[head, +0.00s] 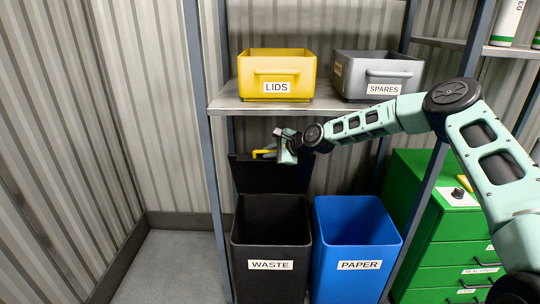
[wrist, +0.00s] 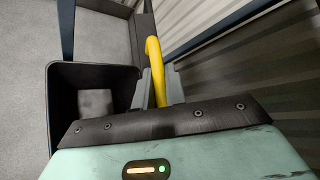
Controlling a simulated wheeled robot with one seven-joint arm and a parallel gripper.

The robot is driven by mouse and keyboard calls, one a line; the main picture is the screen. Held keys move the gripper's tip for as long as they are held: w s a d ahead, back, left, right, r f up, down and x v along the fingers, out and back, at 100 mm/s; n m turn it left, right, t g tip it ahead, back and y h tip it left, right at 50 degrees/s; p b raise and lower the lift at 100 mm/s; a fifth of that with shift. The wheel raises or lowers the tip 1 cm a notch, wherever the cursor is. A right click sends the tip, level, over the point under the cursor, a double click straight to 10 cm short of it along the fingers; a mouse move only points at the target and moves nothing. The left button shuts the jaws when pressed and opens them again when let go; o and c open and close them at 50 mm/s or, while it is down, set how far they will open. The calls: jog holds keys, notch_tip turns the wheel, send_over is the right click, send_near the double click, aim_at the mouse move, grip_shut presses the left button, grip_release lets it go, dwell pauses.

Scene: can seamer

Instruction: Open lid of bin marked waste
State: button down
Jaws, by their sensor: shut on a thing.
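The black bin labelled WASTE (head: 270,248) stands on the floor below the shelf, and its top is open. Its black lid (head: 262,176) stands raised, roughly upright, at the back of the bin. A yellow handle (head: 262,153) is at the lid's upper edge. My gripper (head: 278,150) is at that edge, shut on the yellow handle. In the wrist view the yellow handle (wrist: 156,70) rises between the fingers, partly hidden by my gripper's body. The open bin (wrist: 95,75) shows to its left, with its inside visible.
A blue bin labelled PAPER (head: 357,245) stands right beside the waste bin. A shelf (head: 320,106) above the lid holds a yellow LIDS box (head: 276,72) and a grey SPARES box (head: 378,72). A green drawer cabinet (head: 440,235) is at the right. Floor at the left is clear.

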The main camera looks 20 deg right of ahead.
jog(key=c, duration=1.5)
grip_release()
jog(key=shift+o, duration=0.2)
jog(key=v, duration=1.2)
jog(key=shift+p, duration=0.3)
jog(key=shift+s+a, duration=0.1)
